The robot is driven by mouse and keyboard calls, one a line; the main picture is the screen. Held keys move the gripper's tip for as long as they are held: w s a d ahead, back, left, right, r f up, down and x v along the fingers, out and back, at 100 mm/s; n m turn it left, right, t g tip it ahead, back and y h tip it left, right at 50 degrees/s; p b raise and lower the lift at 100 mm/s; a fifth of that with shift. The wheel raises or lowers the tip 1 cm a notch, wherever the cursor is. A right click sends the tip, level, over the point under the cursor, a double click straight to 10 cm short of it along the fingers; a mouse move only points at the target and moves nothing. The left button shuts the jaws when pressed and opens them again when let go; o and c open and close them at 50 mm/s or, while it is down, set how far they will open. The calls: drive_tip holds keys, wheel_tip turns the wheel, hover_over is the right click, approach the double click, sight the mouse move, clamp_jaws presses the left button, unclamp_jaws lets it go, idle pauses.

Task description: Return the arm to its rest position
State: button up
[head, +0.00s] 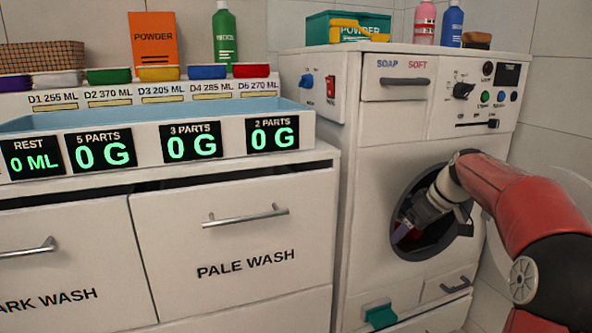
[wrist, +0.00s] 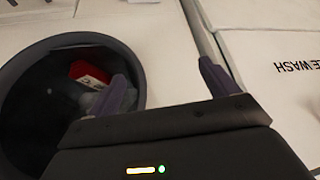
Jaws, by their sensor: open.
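My arm, red and black, reaches in from the right in the head view. My gripper (head: 404,230) is in front of the washing machine's dark round opening (head: 436,240). The gripper (wrist: 168,82) also shows in the wrist view, with its two dark fingers wide apart and nothing between them. There, the left finger overlaps the edge of the drum opening (wrist: 22,110) and the right finger lies over the machine's pale front. How deep the fingertips reach is hard to tell. A red and white item (wrist: 90,73) and some greyish cloth lie inside the drum.
The white washing machine (head: 372,180) stands right of a cabinet with a PALE WASH drawer (head: 240,235). A blue tray (head: 150,115) with several displays reading zero sits on the cabinet. Bottles and a green powder box (head: 348,25) stand on top. Open air lies before the drawers.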

drive_tip(key=s+a+r+m+h+p, duration=0.25)
drive_tip(key=s+a, duration=0.35)
drive_tip(key=s, duration=0.3)
drive_tip(key=s+a+r+m+h+p, duration=0.1)
drive_tip(key=s+a+r, duration=0.3)
drive_tip(key=s, duration=0.6)
drive_tip(key=s+a+f+m+t+p, duration=0.1)
drive_tip(key=s+f, duration=0.5)
drive_tip(key=s, duration=0.9)
drive_tip(key=shift+a+m+p, duration=0.35)
drive_tip(key=shift+a+m, duration=0.25)
drive_tip(key=shift+m, duration=0.65)
